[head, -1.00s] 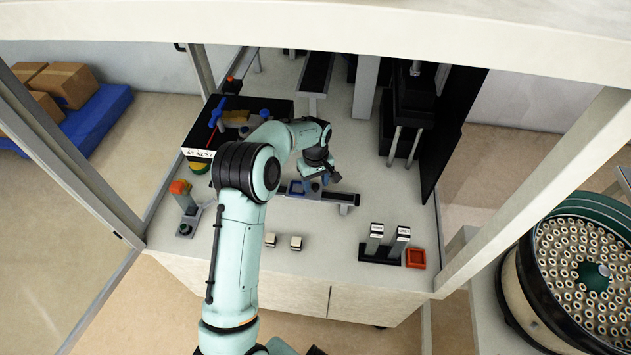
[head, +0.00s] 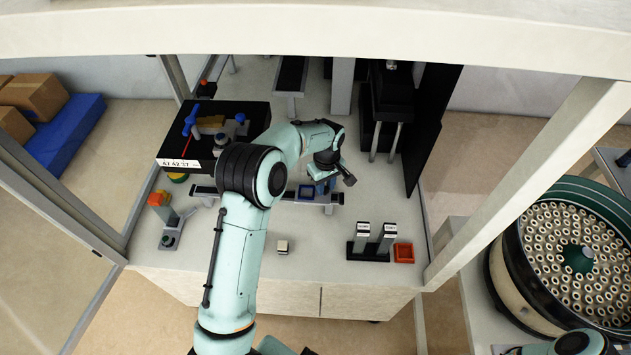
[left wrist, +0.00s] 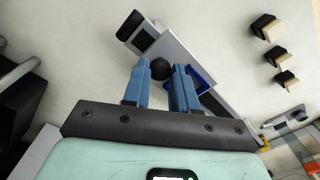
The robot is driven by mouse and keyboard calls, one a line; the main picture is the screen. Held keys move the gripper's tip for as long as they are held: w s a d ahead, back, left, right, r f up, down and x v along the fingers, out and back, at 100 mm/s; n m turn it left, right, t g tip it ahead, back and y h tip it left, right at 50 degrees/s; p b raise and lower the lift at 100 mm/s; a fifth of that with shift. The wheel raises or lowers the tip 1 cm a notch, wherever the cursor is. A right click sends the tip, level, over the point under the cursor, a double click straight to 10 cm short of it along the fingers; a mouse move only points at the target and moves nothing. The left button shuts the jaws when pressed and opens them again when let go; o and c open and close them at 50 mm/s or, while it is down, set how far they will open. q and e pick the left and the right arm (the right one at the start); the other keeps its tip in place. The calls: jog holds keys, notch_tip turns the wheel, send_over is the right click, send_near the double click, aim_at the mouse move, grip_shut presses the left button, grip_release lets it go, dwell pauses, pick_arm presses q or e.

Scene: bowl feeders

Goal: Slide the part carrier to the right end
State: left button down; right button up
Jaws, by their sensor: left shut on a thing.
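A black end block (left wrist: 132,25) shows past the knob with a short stretch of rail between. My right gripper is not in view.
A black press (head: 391,95) stands behind.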

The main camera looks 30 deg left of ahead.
pick_arm(q)
jog(key=shift+w+d, duration=0.1)
jog(key=shift+d, duration=0.15)
jog(key=c, duration=0.9)
grip_release()
jog(key=shift+w, duration=0.1)
jog(key=shift+r, duration=0.25)
notch_tip(320, 180, up, 13)
jog(key=shift+f+p, duration=0.1)
jog(key=shift+p, duration=0.4)
